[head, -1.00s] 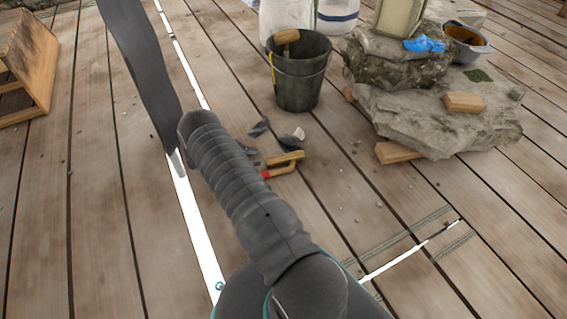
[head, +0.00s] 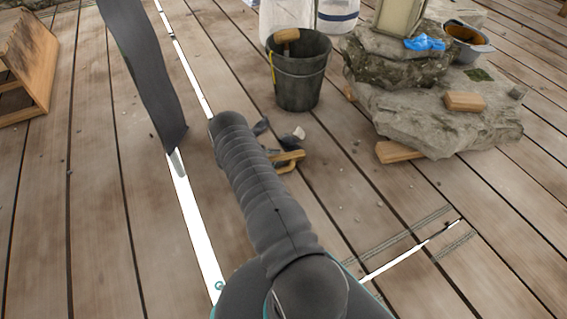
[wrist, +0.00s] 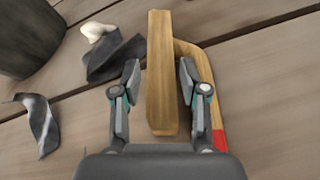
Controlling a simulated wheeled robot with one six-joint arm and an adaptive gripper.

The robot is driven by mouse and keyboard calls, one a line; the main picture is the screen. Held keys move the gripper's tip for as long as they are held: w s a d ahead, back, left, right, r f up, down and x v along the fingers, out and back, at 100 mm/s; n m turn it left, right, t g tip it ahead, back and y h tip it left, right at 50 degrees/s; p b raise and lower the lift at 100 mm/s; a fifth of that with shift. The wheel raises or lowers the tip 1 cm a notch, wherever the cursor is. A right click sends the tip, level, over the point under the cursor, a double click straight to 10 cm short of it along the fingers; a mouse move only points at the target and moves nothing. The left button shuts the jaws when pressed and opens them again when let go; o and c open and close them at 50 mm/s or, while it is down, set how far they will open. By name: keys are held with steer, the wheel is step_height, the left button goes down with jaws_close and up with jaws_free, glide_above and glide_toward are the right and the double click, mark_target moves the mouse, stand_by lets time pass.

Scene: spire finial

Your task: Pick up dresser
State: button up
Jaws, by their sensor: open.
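The dresser is a small tool with a tan wooden block and a curved side piece with a red patch. It lies on the plank floor. In the wrist view its block (wrist: 160,75) runs lengthwise between the two fingers of my gripper (wrist: 157,75). The fingers stand apart, one on each side of the block, with a gap showing on both sides. The curved piece passes outside the right finger. In the head view the dresser (head: 291,158) shows only in part, since my arm hides its near end and the gripper.
Dark scraps (wrist: 115,58) and a pale lump (wrist: 97,30) lie just left of the dresser. A dark bucket (head: 301,75) holding a wooden-headed tool stands behind. A stepped stone (head: 430,115) with a small wooden block (head: 464,102) stands to the right. The planks in front are mostly clear.

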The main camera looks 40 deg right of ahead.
mark_target(283, 158)
steer(key=x, duration=0.3)
steer(key=shift+a, duration=0.1)
jaws_close()
steer(key=shift+r, duration=0.5)
steer(key=r, duration=0.2)
steer(key=r+p, duration=0.1)
steer(key=shift+s+r, duration=0.3)
steer(key=shift+r, duration=0.1)
steer(key=s+d+r+p, duration=0.1)
steer(key=s+d+r, duration=0.1)
steer(key=s+r, duration=0.4)
steer(key=s, duration=0.4)
steer(key=shift+s+d+p, duration=0.2)
steer(key=shift+s+p, duration=0.15)
steer(key=shift+s, duration=0.05)
steer(key=shift+r, duration=0.1)
